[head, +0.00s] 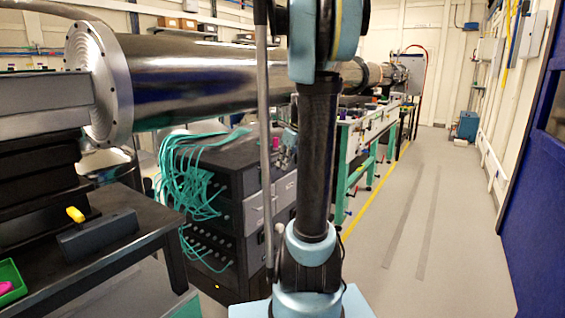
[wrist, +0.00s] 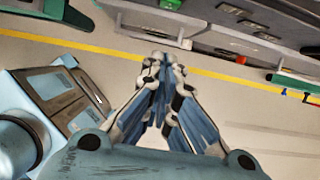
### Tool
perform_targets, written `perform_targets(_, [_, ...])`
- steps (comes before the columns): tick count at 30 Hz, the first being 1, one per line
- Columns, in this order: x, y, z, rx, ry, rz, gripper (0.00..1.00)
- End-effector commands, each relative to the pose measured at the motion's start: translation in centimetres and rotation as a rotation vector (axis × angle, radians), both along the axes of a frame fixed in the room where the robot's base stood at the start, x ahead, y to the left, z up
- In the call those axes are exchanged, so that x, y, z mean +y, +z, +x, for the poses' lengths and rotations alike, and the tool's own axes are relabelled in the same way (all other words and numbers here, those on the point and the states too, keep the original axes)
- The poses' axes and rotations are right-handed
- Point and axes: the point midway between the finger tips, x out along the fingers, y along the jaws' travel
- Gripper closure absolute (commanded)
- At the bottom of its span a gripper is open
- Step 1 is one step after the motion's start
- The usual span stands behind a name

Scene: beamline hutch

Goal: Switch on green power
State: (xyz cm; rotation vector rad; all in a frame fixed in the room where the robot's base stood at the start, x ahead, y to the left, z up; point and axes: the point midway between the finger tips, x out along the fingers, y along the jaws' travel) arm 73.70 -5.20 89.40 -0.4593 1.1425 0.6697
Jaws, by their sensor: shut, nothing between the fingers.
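My gripper (wrist: 161,62) shows in the wrist view with its fingers together and nothing between them, over the floor near the yellow line. In the head view only my arm shows; my gripper is not in that picture. No switch marked as green power can be made out.
A dark rack (head: 235,205) with teal cables stands under a large steel tube (head: 210,75). A green tray (head: 12,272) holding something pink is at the lower left. A green-framed bench (head: 365,140) runs back. The grey floor aisle (head: 420,225) on the right is clear.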

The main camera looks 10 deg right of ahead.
Motion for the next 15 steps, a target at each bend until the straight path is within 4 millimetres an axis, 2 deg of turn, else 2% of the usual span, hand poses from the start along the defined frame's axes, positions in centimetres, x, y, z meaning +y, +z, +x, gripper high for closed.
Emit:
perform_targets(12, [1.7, -6.2, 1.7, 0.000, 0.002, -0.001, 1.00])
perform_targets(15, [2.7, -6.1, 2.7, 0.000, 0.004, 0.000, 1.00])
